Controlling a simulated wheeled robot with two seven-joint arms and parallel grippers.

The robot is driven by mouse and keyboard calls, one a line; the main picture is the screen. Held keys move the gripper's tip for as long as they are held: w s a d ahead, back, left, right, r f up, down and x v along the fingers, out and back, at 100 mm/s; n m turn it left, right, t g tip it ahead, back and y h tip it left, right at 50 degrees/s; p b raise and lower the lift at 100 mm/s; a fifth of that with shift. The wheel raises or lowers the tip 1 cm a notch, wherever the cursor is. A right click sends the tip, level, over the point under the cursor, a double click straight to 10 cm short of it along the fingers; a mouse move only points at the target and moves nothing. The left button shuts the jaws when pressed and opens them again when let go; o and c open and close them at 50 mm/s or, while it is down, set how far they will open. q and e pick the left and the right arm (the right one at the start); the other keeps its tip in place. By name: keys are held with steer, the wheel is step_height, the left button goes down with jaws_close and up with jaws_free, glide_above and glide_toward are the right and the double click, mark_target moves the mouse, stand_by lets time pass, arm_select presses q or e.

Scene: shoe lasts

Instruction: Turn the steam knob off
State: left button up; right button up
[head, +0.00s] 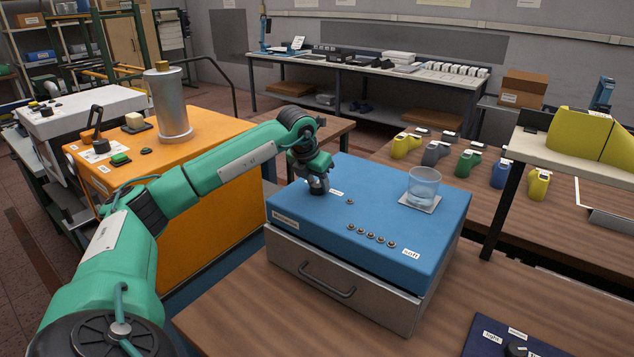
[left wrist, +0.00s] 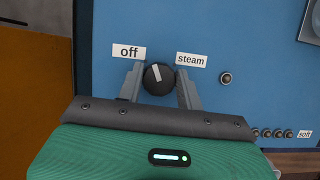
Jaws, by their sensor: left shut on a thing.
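The steam knob (left wrist: 158,80) is a round black knob with a white pointer mark on the blue top of the humidifier box (head: 375,205). In the left wrist view the mark points up, leaning slightly left, between the "off" label (left wrist: 129,52) and the "steam" label (left wrist: 191,60). My left gripper (left wrist: 160,82) has one finger on each side of the knob and is shut on it. In the head view the gripper (head: 318,187) reaches down to the box top and mostly hides the knob. My right gripper is not in view.
A glass of water (head: 424,185) stands on a white coaster right of the knob. Small round buttons (head: 372,237) line the box top near the "soft" label. A drawer handle (head: 327,282) sticks out in front. A dark blue panel (head: 490,343) lies at lower right.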

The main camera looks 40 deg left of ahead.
arm_select(q)
steer(key=shift+n+y, duration=0.4)
steer(key=shift+n, duration=0.8)
steer(key=shift+r+n+y, duration=0.1)
steer(key=shift+n+y, duration=0.2)
steer(key=shift+n, duration=0.5)
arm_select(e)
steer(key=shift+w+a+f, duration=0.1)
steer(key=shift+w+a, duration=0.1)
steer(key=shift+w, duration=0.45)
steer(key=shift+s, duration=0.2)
arm_select(q)
steer(key=o, duration=1)
